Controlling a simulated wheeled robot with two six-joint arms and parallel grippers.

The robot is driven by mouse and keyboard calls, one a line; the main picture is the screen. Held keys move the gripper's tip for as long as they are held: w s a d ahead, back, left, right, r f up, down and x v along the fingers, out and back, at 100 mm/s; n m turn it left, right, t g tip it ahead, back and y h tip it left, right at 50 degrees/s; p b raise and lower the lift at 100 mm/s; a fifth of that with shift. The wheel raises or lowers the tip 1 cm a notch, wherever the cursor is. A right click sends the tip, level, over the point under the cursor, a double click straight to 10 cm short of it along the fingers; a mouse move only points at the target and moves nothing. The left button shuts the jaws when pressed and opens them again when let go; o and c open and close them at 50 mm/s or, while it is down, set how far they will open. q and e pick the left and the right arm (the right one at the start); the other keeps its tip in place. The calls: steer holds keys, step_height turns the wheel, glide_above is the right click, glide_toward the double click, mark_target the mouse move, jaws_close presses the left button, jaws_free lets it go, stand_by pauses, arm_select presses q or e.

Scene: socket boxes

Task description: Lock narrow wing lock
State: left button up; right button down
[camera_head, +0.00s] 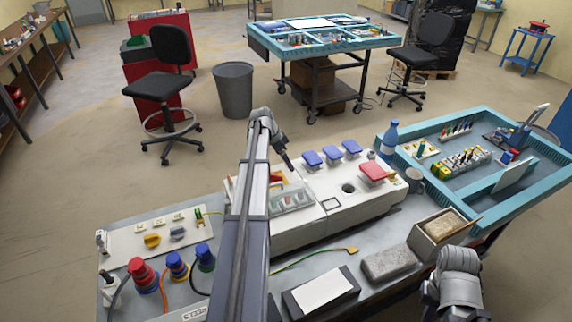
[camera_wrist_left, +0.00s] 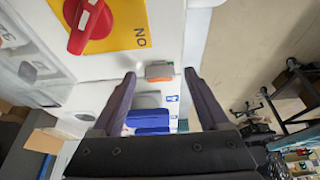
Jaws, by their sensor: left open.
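A red rotary knob (camera_wrist_left: 90,22) on a yellow plate marked ON is at upper left. Blue socket covers (camera_wrist_left: 150,118) show between the fingers. The left white panel carries a yellow knob (camera_head: 152,240) and a grey knob (camera_head: 178,232).
Blue covers (camera_head: 312,159) and a red cover (camera_head: 373,170) stand on the box. A grey brick (camera_head: 389,264), an open box (camera_head: 440,228) and a turquoise tray (camera_head: 440,187) are at right.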

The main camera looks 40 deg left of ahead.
arm_select(q)
jaws_close()
stand_by(0.6)
